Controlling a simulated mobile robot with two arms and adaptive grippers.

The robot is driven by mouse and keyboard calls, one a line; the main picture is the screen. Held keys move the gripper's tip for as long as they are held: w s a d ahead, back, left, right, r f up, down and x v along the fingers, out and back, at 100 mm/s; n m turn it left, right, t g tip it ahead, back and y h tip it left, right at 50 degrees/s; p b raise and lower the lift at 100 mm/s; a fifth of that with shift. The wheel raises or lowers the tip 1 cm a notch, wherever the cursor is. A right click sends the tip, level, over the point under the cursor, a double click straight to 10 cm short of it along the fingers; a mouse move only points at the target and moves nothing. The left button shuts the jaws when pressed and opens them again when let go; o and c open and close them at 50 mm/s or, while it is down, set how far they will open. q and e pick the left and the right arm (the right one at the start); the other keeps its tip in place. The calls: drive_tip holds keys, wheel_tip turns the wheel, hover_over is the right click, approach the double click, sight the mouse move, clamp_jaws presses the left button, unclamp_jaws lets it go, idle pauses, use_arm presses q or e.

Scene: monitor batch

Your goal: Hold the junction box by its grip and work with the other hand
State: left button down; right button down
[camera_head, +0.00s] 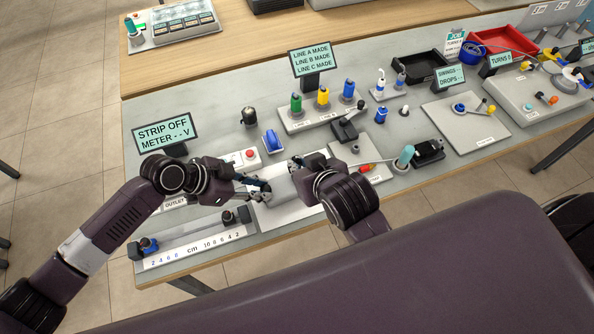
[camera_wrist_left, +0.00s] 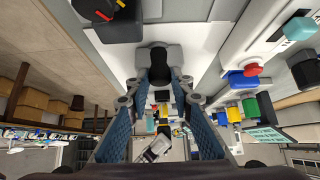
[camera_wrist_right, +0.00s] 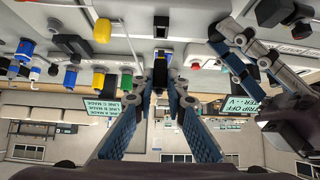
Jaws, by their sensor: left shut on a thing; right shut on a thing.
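The junction box (camera_head: 281,188) looks like a pale grey block on a light board at the table's front, partly hidden by my arms. My left gripper (camera_head: 263,185) comes from its left side and is shut on its grip, a dark piece (camera_wrist_left: 159,58) between the fingertips in the left wrist view. My right gripper (camera_head: 296,163) is at the box's far right side. In the right wrist view its fingers close on a small dark part (camera_wrist_right: 160,72); I cannot tell exactly what it is. The left gripper (camera_wrist_right: 226,38) also shows there, apart from the right fingers.
A sign reading "STRIP OFF METER" (camera_head: 165,132) stands at the left. A ruler board (camera_head: 197,247) lies in front. Behind are a red button box (camera_head: 245,158), a board with coloured knobs (camera_head: 322,115) and a lever unit (camera_head: 346,130). A black tray (camera_head: 420,66) stands farther back.

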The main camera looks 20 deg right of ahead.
use_arm(q)
drive_tip(key=shift+s+a+f, duration=0.25)
drive_tip(key=shift+f, duration=0.25)
drive_tip(key=shift+s+a+f, duration=0.2)
drive_tip(key=shift+a+f, duration=0.05)
drive_tip(key=shift+f, duration=0.25)
drive_tip(key=c, duration=1.6)
unclamp_jaws()
drive_tip(key=shift+w+d, duration=0.1)
drive_tip(key=shift+d, duration=0.05)
use_arm(e)
drive_tip(key=shift+w+d, duration=0.1)
drive_tip(key=shift+d, duration=0.05)
use_arm(q)
drive_tip(key=shift+f, duration=0.1)
drive_tip(key=shift+a+r, duration=0.2)
drive_tip(key=v, duration=0.4)
drive_tip(key=d+v, duration=0.1)
drive_tip(key=v, duration=0.3)
drive_tip(key=r+v, duration=0.1)
drive_tip(key=v, duration=0.3)
drive_tip(key=shift+w+d+r, duration=0.1)
drive_tip(key=shift+w+d, duration=0.1)
drive_tip(key=shift+w, duration=0.25)
use_arm(e)
drive_tip(key=shift+w, duration=0.15)
use_arm(q)
drive_tip(key=shift+s+d, duration=0.1)
